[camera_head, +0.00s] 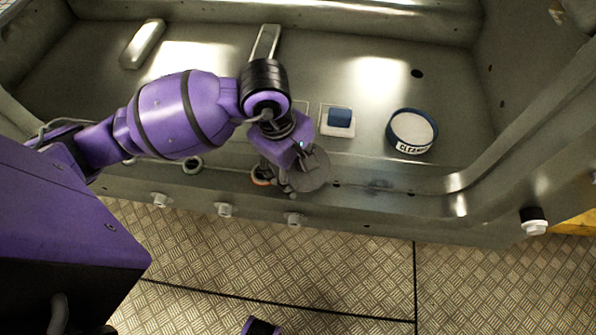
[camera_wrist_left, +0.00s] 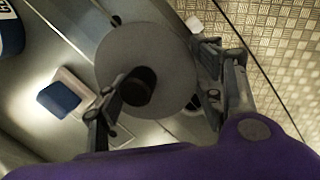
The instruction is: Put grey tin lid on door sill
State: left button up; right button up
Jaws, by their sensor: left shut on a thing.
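The grey tin lid (camera_head: 314,170) is a flat round disc in my left gripper (camera_head: 292,178), over the near edge of the metal car body. In the left wrist view the lid (camera_wrist_left: 150,50) lies between the two fingers, with a dark round knob on its face. My left gripper (camera_wrist_left: 158,82) is shut on it. The door sill (camera_head: 395,197) is the long metal ledge along the front of the body. The lid overlaps the sill in the head view; I cannot tell whether they touch. My right gripper does not show.
An open round tin (camera_head: 411,132) with a blue rim stands on the body floor at right. A blue block on a white base (camera_head: 338,122) sits left of it. The sill right of the lid is clear.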

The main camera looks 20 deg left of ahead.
aim_at(295, 168)
pick_arm(q)
jog(key=shift+w+f, duration=0.65)
jog(key=shift+f, duration=1.75)
jog(key=shift+f+b, duration=0.2)
jog(key=shift+b, duration=0.1)
jog(key=o, duration=1.2)
jog(key=shift+c, duration=0.2)
jog(key=shift+r, duration=0.1)
jog(key=r, duration=0.4)
jog(key=s+a+r, duration=0.1)
jog(key=r, duration=0.3)
jog(key=r+p, duration=0.1)
jog(key=r, duration=0.3)
jog(key=shift+s+a, duration=0.15)
jog(key=shift+a, duration=0.15)
